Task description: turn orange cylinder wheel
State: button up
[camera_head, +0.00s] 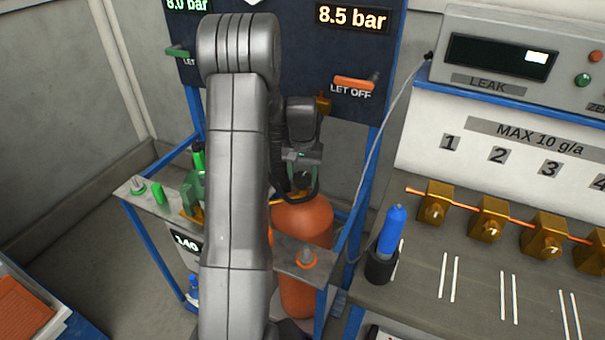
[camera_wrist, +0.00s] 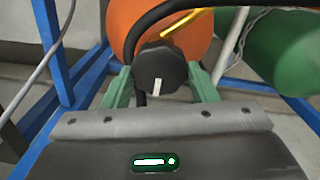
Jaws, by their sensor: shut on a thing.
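The orange cylinder (camera_head: 304,220) stands in the blue-framed rack, partly hidden by my arm. It fills the upper middle of the wrist view (camera_wrist: 185,45). Its wheel (camera_wrist: 160,66) is a dark, many-sided knob with a white mark that points down in the wrist view. My gripper (camera_wrist: 162,80) has its two green fingers on either side of the wheel and is shut on it. In the head view my gripper (camera_head: 302,165) is over the cylinder's top, and the wheel is mostly hidden there.
A green cylinder (camera_wrist: 280,45) stands beside the orange one. A black hose and a yellow part pass close to the wheel. Blue rack posts (camera_head: 365,170) stand near. A panel with an orange LET OFF lever (camera_head: 354,83) is behind. A bench with brass valves (camera_head: 434,205) is at right.

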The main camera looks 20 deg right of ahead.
aim_at(303, 176)
jog(key=o, duration=1)
notch_tip(303, 176, up, 14)
jog(key=shift+f, duration=0.1)
notch_tip(303, 176, down, 14)
jog(key=shift+r, duration=0.1)
dwell(0.7)
